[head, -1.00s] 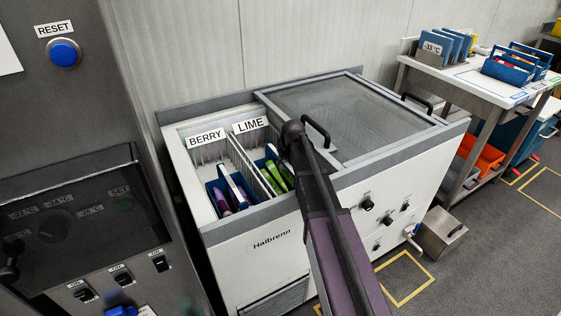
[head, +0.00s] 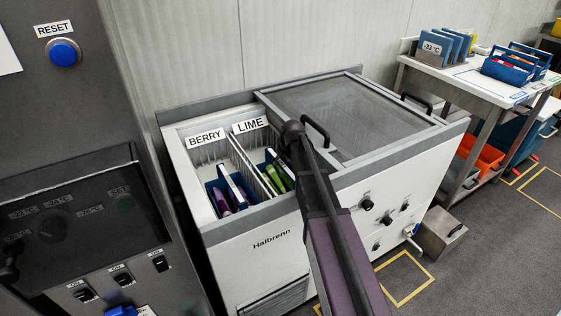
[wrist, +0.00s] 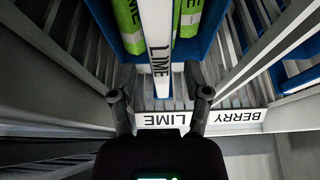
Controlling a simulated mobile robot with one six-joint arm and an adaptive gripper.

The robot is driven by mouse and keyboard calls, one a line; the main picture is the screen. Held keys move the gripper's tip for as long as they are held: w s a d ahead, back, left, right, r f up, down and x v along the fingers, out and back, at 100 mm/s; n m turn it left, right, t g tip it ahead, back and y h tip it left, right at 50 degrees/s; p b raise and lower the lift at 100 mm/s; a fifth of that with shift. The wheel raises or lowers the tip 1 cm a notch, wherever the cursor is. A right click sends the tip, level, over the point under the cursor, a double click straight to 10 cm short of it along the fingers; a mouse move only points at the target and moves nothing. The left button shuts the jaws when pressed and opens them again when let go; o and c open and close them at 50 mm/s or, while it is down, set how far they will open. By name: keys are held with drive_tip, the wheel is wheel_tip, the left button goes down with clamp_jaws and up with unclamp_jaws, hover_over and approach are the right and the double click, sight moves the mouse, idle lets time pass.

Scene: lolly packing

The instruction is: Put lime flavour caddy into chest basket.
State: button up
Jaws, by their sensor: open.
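The lime caddy is a blue carrier with a white centre panel marked LIME (wrist: 156,40) and green packs on both sides. It is down in the LIME basket (wrist: 75,35) of the chest, behind the LIME label (wrist: 160,119). In the head view its green packs (head: 274,179) show beside my arm, which hides part of it. My gripper (wrist: 159,78) is open, with one finger on each side of the white panel in the wrist view. I cannot tell whether the fingers touch it. In the head view the fingers are hidden.
The BERRY basket to the left in the head view holds a blue caddy (head: 224,190) with purple packs. A wire divider separates the baskets. The closed glass lid (head: 345,115) with its black handle lies just right of my arm. A control cabinet (head: 75,110) stands at left.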

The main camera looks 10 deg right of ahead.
drive_tip(key=shift+r+p, duration=0.45)
drive_tip(key=shift+r, duration=0.15)
drive_tip(key=p+v, duration=1)
drive_tip(key=v, duration=0.1)
drive_tip(key=shift+s+r+p, duration=0.25)
drive_tip(key=shift+r+p, duration=0.05)
drive_tip(key=shift+p, duration=0.1)
idle(0.5)
